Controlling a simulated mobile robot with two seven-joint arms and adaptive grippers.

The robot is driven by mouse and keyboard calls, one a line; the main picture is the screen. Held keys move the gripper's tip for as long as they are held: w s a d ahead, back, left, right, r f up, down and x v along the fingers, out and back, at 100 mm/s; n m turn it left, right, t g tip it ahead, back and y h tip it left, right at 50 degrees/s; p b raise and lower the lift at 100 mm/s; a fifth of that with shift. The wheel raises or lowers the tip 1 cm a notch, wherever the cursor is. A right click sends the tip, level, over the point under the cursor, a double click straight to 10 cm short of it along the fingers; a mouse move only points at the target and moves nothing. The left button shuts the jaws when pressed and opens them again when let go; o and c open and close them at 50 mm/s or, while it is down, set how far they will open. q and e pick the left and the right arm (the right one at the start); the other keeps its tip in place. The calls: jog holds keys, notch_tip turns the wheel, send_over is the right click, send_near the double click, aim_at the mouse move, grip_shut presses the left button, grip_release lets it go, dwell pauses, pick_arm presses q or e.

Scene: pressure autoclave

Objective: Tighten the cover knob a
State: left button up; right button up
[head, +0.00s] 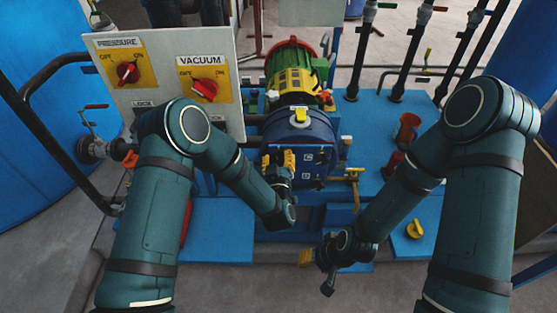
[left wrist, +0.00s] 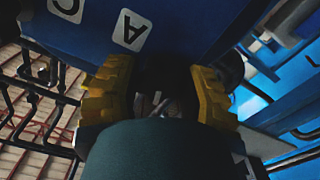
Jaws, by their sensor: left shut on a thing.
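The blue round cover (head: 320,140) of the autoclave faces me in the middle of the head view, with small white letter labels. In the left wrist view the label A (left wrist: 131,29) sits on the blue cover beside a dark, shadowed part, cover knob a (left wrist: 165,75). My left gripper (head: 281,160) is at the lower left of the cover, its yellow fingers (left wrist: 160,95) shut on this knob, which is mostly hidden. My right gripper (head: 316,270) hangs low in front of the blue platform, apart from the cover; its jaw opening is unclear.
A control panel (head: 150,95) with red PRESSURE and VACUUM switches stands at the left, close to my left arm. A loose yellow knob-like part (head: 414,229) and red cups (head: 408,130) are on the blue platform (head: 370,115) at the right. Pipes rise behind.

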pick_arm(q)
jog(key=shift+w+r+m+b, duration=0.15)
jog(key=shift+m+b, duration=0.15)
jog(key=shift+m, duration=0.7)
jog(key=shift+r+m+b, duration=0.1)
jog(key=shift+m+b, duration=0.2)
jog(key=shift+m, duration=0.7)
jog(key=o, duration=1.2)
jog(key=shift+f, duration=0.1)
